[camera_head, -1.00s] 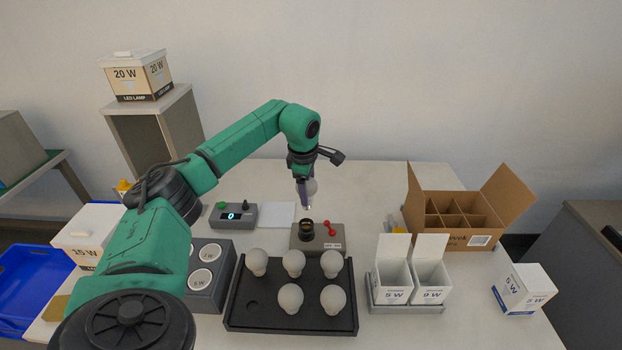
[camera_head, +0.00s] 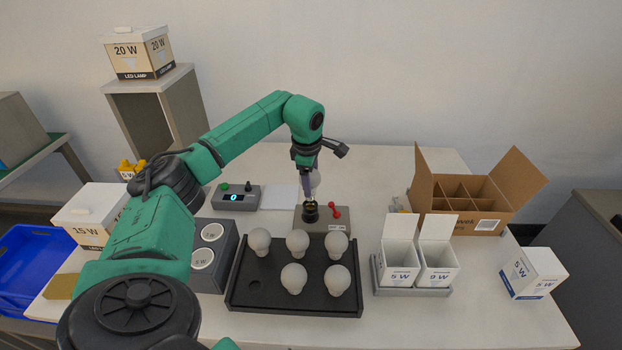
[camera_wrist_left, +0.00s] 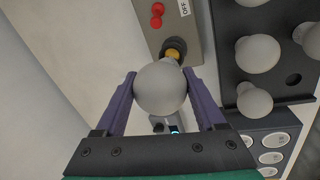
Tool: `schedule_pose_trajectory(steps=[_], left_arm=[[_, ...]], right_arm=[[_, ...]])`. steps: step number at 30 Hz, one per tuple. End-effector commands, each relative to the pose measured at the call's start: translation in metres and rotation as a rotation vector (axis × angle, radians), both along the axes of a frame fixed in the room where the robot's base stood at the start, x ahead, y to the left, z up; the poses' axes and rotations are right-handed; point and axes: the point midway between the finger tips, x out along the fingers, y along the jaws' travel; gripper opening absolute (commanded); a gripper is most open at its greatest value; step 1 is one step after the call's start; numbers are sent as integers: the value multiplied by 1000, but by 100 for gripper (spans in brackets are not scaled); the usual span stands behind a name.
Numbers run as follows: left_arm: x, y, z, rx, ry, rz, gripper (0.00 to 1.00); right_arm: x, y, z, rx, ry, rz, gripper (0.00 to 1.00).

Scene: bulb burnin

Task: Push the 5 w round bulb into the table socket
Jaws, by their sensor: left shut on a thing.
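My left gripper (camera_head: 308,186) is shut on a round frosted white bulb (camera_wrist_left: 161,88), one purple finger on each side of its globe. In the head view the held bulb (camera_head: 315,181) is partly hidden by the gripper and sits just above the socket. The table socket (camera_head: 310,213) is a black ring on a grey box. In the left wrist view the bulb's base points at the socket (camera_wrist_left: 173,48), whose amber inside still shows; whether they touch I cannot tell. The bulb's wattage cannot be read. My right gripper is not in view.
A red switch (camera_head: 334,211) sits beside the socket. A black tray (camera_head: 240,291) with several bulbs is in front. A meter (camera_head: 234,197) is left of the socket.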

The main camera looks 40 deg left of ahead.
Motion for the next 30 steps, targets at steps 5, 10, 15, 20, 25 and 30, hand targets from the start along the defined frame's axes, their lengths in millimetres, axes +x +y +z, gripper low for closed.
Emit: schedule_pose_trajectory(steps=[5,10,15,20,25,30], left_arm=[[1,0,1,0,0,0,18],[1,0,1,0,-1,0,18],[1,0,0,0,-1,0,18],[1,0,-3,0,-1,0,18],[1,0,-9,0,0,0,18],[1,0,-14,0,0,0,18]], right_arm=[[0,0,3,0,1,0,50],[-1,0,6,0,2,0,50],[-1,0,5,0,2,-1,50],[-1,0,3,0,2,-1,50],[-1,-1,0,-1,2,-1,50],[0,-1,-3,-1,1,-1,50]])
